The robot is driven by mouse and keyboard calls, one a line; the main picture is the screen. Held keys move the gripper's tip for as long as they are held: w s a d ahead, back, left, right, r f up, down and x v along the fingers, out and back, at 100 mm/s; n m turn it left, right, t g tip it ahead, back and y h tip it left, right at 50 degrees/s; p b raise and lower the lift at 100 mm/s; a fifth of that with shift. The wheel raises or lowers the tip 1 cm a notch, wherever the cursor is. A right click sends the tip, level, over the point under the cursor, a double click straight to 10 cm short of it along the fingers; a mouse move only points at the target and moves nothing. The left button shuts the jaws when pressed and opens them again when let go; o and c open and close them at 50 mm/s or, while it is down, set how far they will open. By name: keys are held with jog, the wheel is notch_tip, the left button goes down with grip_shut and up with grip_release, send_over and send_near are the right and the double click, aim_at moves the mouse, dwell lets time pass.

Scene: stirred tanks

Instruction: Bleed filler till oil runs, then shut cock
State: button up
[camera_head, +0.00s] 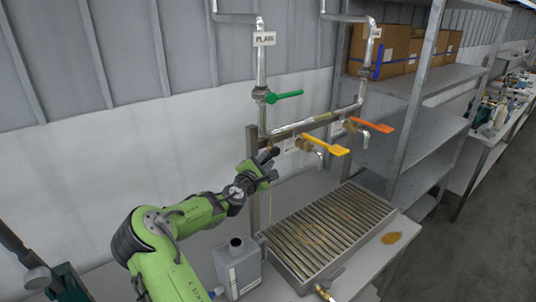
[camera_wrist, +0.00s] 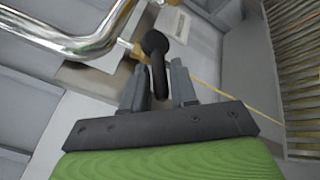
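A small cock with a black lever (camera_wrist: 158,70) sits at the left end of the pipe manifold. In the wrist view the lever lies between my gripper's (camera_wrist: 160,78) two fingers, with narrow gaps beside it. I cannot tell whether either finger touches it. A thin amber stream, seemingly oil, runs from the cock area in the wrist view (camera_wrist: 235,98) and falls in the head view (camera_head: 269,208).
Valves with green (camera_head: 288,95), yellow (camera_head: 329,147), orange (camera_head: 372,124) and blue (camera_head: 377,66) handles are on the pipes. A slatted drip tray (camera_head: 294,277) covers much of the bench. An amber puddle (camera_head: 391,238) lies to its right. Metal shelves (camera_head: 430,130) stand at right.

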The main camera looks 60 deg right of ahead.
jog(key=d, duration=0.3)
grip_shut()
jog(key=shift+f, duration=0.15)
jog(key=n+h+b, duration=0.1)
jog(key=b, duration=0.2)
jog(key=n+t+h+b, duration=0.1)
jog(key=h+b, duration=0.1)
jog(key=b, duration=0.2)
jog(key=n+h+b, duration=0.1)
jog(key=b, duration=0.2)
jog(key=shift+s+d+f+n+t+h+b, duration=0.15)
jog(key=shift+d+f+n+t+h+b, duration=0.15)
jog(key=shift+d+f+t+b, duration=0.1)
jog(key=shift+r, duration=0.1)
